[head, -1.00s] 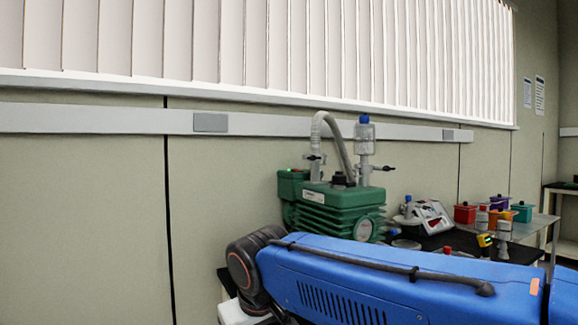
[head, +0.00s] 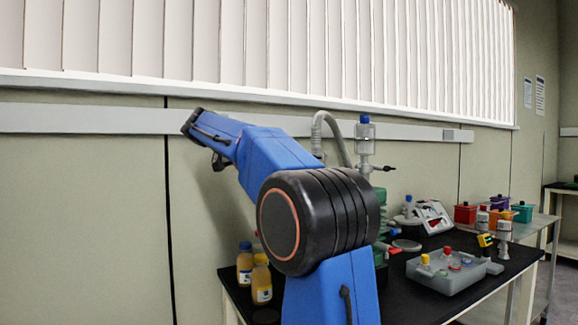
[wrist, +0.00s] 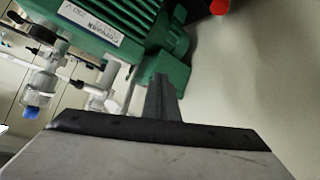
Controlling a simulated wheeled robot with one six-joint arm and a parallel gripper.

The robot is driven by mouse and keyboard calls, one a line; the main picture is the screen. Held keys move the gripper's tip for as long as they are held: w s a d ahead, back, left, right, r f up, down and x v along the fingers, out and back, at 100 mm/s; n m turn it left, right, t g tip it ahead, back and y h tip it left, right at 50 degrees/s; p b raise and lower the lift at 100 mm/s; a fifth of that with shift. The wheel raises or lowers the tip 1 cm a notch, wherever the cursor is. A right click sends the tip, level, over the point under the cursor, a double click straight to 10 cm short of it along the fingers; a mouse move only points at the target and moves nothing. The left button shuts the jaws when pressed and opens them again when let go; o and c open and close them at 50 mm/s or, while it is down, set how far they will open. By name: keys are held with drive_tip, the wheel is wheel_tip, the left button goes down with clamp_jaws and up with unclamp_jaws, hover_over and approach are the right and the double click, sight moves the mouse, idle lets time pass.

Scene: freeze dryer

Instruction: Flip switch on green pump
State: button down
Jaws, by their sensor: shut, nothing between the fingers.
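The green pump (head: 381,196) is mostly hidden behind my raised arm in the head view, with only a strip of its right side showing. In the wrist view the green pump (wrist: 125,22) fills the upper left, with ribbed fins, a white label and a rounded green housing. My gripper (wrist: 160,84) is shut and empty, its fingertips appearing over the lower edge of that housing. I cannot tell whether they touch it. The switch cannot be made out clearly. A red part (wrist: 219,6) beside a dark piece shows at the top edge; I cannot tell what it is.
Glassware with a blue cap (head: 364,135) and a hose rise beside the pump. Yellow bottles (head: 262,284) stand left of my arm. A grey tray (head: 440,282) and a white instrument (head: 433,218) are on the black tabletop (head: 405,301) to the right.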

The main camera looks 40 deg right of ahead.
drive_tip(key=w+d+r+m+g+h, duration=0.3)
drive_tip(key=w+d+r+m+g, duration=0.1)
drive_tip(key=w+d+r+m, duration=0.3)
drive_tip(key=shift+d+r+m, duration=0.45)
drive_tip(key=shift+r+m, duration=0.05)
drive_tip(key=shift+m, duration=0.2)
drive_tip(key=shift+d, duration=0.1)
drive_tip(key=x, duration=1)
drive_tip(key=shift+s+d, duration=0.1)
drive_tip(key=shift+w+a+f, duration=0.1)
drive_tip(key=shift+w+f, duration=0.05)
drive_tip(key=shift+f, duration=0.4)
drive_tip(key=shift+w+a+f, duration=0.1)
drive_tip(key=shift+a+f, duration=0.05)
drive_tip(key=shift+f, duration=0.4)
drive_tip(key=shift+d+f, duration=0.1)
drive_tip(key=shift+f, duration=0.7)
